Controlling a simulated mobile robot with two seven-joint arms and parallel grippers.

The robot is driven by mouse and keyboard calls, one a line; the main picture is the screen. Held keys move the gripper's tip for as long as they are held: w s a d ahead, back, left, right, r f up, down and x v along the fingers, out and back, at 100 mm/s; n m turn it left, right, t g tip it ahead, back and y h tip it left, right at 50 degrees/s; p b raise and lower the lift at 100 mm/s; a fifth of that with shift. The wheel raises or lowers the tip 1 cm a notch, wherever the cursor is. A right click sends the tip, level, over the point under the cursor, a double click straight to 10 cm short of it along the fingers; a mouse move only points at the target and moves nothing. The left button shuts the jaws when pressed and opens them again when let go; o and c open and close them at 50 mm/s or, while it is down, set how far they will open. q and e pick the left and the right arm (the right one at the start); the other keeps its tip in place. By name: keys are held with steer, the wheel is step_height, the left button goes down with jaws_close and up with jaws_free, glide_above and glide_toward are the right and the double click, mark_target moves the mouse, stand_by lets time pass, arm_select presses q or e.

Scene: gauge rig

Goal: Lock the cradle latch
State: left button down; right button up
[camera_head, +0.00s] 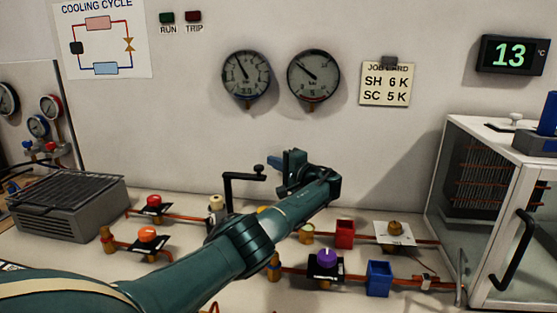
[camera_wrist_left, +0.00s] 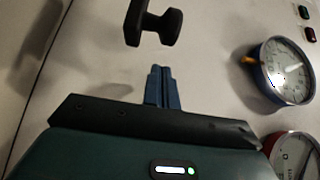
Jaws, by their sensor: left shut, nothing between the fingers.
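A black bent lever (camera_head: 229,190) rises from the bench in the head view, with a round knob (camera_head: 259,168) at the right end of its upper bar. I cannot tell for certain that it is the cradle latch; no cradle can be made out. My left gripper (camera_head: 274,162) is shut and empty, its blue fingertips pointing left close to the knob. In the left wrist view the shut fingertips (camera_wrist_left: 160,72) lie just below a black knobbed part (camera_wrist_left: 153,24), with a visible gap in the picture. My left arm hides part of the bench.
Two gauges (camera_head: 246,76) (camera_head: 314,75) hang on the wall behind. Red-orange valves (camera_head: 147,235), a purple knob (camera_head: 327,259) and a blue block (camera_head: 379,279) stand along the copper pipes. A glass-doored cabinet (camera_head: 513,240) is at right, a grey grilled box (camera_head: 68,215) at left.

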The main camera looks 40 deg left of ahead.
arm_select(q)
steer(key=shift+s+d+p, duration=0.15)
steer(key=shift+s+p, duration=0.35)
steer(key=shift+s, duration=0.2)
steer(key=shift+s+d+p, duration=0.1)
steer(key=shift+s+p, duration=0.35)
steer(key=shift+s, duration=0.25)
arm_select(e)
steer(key=shift+w+a+r+n, duration=0.1)
steer(key=shift+w+r+n, duration=0.2)
steer(key=shift+w+r, duration=0.1)
steer(key=shift+s, duration=0.15)
